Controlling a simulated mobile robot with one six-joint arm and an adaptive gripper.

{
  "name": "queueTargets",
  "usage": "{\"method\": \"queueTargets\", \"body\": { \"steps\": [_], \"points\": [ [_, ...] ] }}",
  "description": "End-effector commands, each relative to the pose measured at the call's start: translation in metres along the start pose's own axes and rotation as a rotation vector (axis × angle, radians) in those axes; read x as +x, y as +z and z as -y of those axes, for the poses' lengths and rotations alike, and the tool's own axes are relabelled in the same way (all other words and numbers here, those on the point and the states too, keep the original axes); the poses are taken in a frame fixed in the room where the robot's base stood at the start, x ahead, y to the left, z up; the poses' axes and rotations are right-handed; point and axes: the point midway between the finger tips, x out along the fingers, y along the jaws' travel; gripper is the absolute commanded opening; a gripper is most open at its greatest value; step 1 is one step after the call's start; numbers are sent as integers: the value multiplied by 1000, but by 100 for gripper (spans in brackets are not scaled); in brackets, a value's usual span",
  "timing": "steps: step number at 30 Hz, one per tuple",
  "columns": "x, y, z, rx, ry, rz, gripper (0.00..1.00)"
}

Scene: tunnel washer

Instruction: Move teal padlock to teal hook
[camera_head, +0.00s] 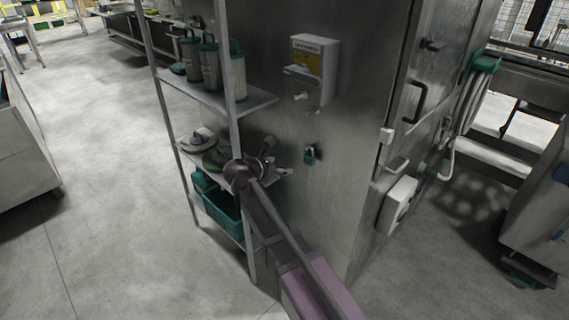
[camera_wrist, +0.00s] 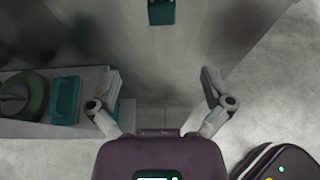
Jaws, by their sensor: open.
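A small teal padlock (camera_head: 310,155) with a pale shackle hangs against the grey metal cabinet wall, below a white box. In the wrist view the teal padlock (camera_wrist: 162,12) shows at the top edge, partly cut off, ahead of my fingers. My gripper (camera_head: 277,158) is left of the padlock in the head view, apart from it. In the wrist view my gripper (camera_wrist: 160,85) has its two fingers spread wide with nothing between them. I cannot make out a teal hook for certain in either view.
A metal shelf rack (camera_head: 258,102) with grey canisters (camera_head: 210,65) and a teal bin (camera_head: 222,212) stands close left of my arm. A white box (camera_head: 313,72) projects from the wall above the padlock. A green hose holder (camera_head: 485,62) is right. Open floor (camera_head: 110,200) lies left.

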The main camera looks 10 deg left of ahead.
Motion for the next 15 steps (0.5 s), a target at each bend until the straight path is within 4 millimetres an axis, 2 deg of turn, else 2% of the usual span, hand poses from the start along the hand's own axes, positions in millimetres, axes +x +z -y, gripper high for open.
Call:
{"method": "queueTargets", "body": {
  "steps": [1,15],
  "points": [
    [-6,7,0,0,1,0,100],
    [-44,33,-2,-2,-1,-1,100]
  ]
}}
